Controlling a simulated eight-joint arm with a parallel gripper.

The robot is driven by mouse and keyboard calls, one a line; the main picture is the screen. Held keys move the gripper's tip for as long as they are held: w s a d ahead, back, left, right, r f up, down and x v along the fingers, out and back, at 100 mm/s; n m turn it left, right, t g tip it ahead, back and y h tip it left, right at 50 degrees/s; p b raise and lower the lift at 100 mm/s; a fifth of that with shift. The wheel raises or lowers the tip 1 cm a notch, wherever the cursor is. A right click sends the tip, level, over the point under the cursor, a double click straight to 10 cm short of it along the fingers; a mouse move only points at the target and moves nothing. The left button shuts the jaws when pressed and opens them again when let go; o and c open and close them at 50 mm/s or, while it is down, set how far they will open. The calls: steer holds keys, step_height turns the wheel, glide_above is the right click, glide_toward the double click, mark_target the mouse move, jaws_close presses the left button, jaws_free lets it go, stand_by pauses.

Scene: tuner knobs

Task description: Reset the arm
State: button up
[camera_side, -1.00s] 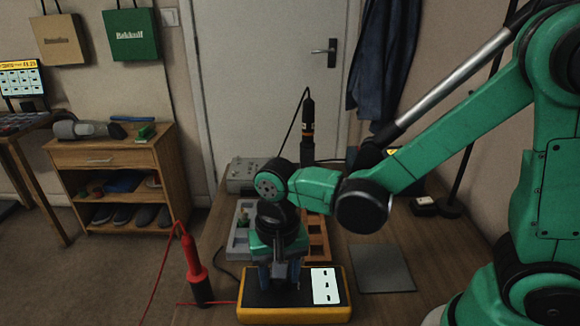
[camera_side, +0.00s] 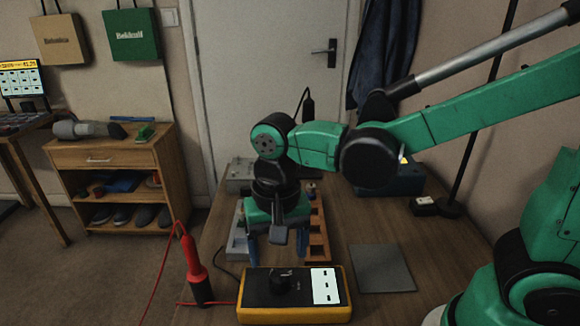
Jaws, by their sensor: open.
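My gripper (camera_side: 278,250) is open and empty, its blue fingers apart and pointing down. In the picture it hangs just above and behind the yellow and black tuner box (camera_side: 260,312), clear of its knob. The dark round knob (camera_side: 281,280) is visible on the box's black face. A white display panel (camera_side: 326,286) with dark marks is on the box's right part. My green and black arm reaches in from the right.
A red and black probe (camera_side: 194,262) with a red cable stands left of the box. A grey tray (camera_side: 237,240) and a wooden tray (camera_side: 318,238) lie partly hidden behind my gripper. A flat grey plate (camera_side: 382,268) lies to the right. A grey box (camera_side: 242,172) is at the back.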

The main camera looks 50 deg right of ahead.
steer(key=shift+r, duration=0.15)
steer(key=shift+d+r, duration=0.1)
steer(key=shift+d, duration=0.15)
steer(key=d+r+n+t, duration=0.3)
steer(key=d+n+t, duration=0.3)
steer(key=d, duration=0.3)
steer(key=shift+s+r+t, duration=0.15)
steer(key=shift+t, duration=0.45)
